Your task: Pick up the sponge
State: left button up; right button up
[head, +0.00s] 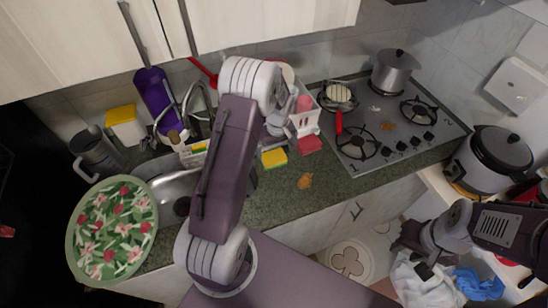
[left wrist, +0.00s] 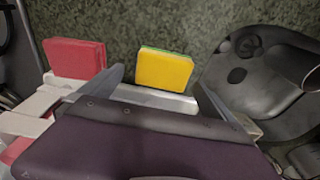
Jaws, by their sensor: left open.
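A yellow sponge (head: 274,158) with a green layer is on the dark green speckled counter, and a red sponge (head: 309,144) lies to its right. In the left wrist view the yellow sponge (left wrist: 166,72) is ahead of the gap between my left fingers, and the red sponge (left wrist: 75,58) is outside it to the left. My left gripper (left wrist: 158,84) is open and empty; its fingertips are mostly hidden by my arm in the head view. My right gripper (head: 418,256) is at the far right, away from both sponges; its jaw state is unclear.
The sink (head: 170,193) is left of the sponges and shows at right in the left wrist view (left wrist: 262,75). A white caddy (head: 304,122) stands behind the red sponge. The stove (head: 390,125) is right.

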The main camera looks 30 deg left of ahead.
aim_at(274, 155)
pick_arm(q)
jog(key=f, duration=0.2)
jog(key=f+p, duration=0.1)
jog(key=f, duration=0.1)
jog(key=shift+s+a, duration=0.15)
jog(key=shift+a, duration=0.15)
jog(key=shift+f, duration=0.15)
jog(key=c, duration=1.4)
jog(key=shift+r+b, duration=0.3)
jog(key=shift+r, duration=0.25)
notch_tip(274, 155, up, 3)
jog(key=shift+b, duration=0.5)
jog(key=d+r, duration=0.2)
jog(key=d, duration=0.2)
jog(key=d+r+b, duration=0.1)
jog(key=d+r, duration=0.1)
jog(key=d, duration=0.1)
jog(key=d+r+b, duration=0.1)
jog(key=d+r, duration=0.2)
jog(key=d, duration=0.1)
jog(key=shift+d, duration=0.35)
jog(key=o, duration=0.7)
jog(key=c, duration=0.4)
jog(key=shift+w, duration=0.2)
